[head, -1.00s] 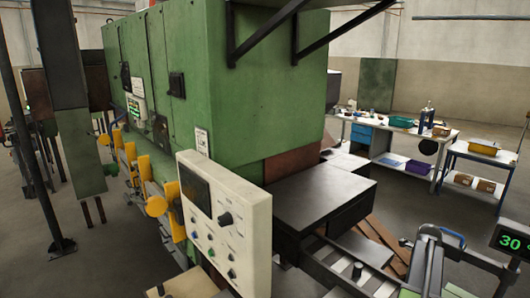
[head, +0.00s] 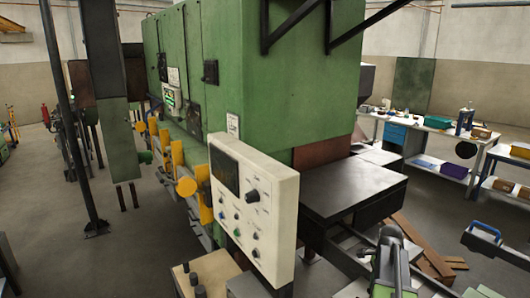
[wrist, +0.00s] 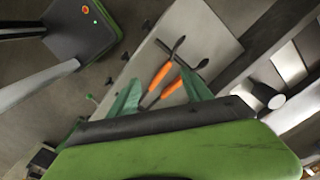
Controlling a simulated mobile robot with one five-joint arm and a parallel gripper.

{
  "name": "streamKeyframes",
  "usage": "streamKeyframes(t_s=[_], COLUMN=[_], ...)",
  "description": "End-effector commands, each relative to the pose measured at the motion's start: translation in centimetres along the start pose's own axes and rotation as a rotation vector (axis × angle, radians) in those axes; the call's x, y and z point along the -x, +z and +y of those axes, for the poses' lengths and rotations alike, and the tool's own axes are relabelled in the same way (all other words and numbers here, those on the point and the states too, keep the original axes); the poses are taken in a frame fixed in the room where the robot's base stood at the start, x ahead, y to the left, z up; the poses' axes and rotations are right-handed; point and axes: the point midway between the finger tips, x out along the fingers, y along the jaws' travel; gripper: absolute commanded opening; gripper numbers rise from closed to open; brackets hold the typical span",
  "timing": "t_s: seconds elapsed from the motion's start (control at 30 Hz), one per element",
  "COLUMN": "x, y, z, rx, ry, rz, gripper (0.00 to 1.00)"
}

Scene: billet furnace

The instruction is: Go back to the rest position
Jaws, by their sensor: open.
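My gripper (wrist: 159,76) shows in the wrist view with its two green fingers spread apart. A tool with orange handles (wrist: 161,74) and dark ends lies on a pale surface (wrist: 205,35) and appears between the fingers in that view. The fingers do not hold it; its distance from them is hard to judge. The rest position has no visible mark.
The green furnace (head: 300,90) fills the middle of the head view, with a pale control panel (head: 253,205) and yellow fittings (head: 186,187) in front. A dark table (head: 350,190) stands right of the panel. A workbench (head: 420,160) stands farther right. Open floor (head: 60,230) lies left.

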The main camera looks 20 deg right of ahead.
Motion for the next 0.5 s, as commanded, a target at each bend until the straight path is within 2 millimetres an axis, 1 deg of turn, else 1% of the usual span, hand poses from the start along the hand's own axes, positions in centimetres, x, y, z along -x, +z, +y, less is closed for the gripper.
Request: streamKeyframes(t_s=[0.03, 0.07, 0.1, 0.17, 0.2, 0.27, 0.3, 0.37, 0.4, 0.5], x=[-2.1, -2.8, -3.9, -5.5, -6.5, -8.0, -9.0, -10.2, -10.9, -12.1], y=[3.9, 6.2, 9.5, 14.7, 18.0, 22.8, 25.8, 29.8, 32.1, 36.2], z=[0.2, 0.2, 0.4, 1.1, 1.8, 3.2, 4.3, 6.0, 7.2, 9.6], rx=[0.140, 0.238, 0.380, 0.608, 0.763, 0.997, 1.149, 1.363, 1.491, 1.740], ry=[0.000, 0.000, 0.000, 0.000, 0.000, 0.000, 0.000, 0.001, 0.001, 0.001], rz=[0.000, 0.000, 0.000, 0.000, 0.000, 0.000, 0.000, 0.000, 0.000, 0.000], gripper=[0.58, 0.58, 0.58, 0.58, 0.58, 0.58, 0.58, 0.58, 0.58, 0.58])
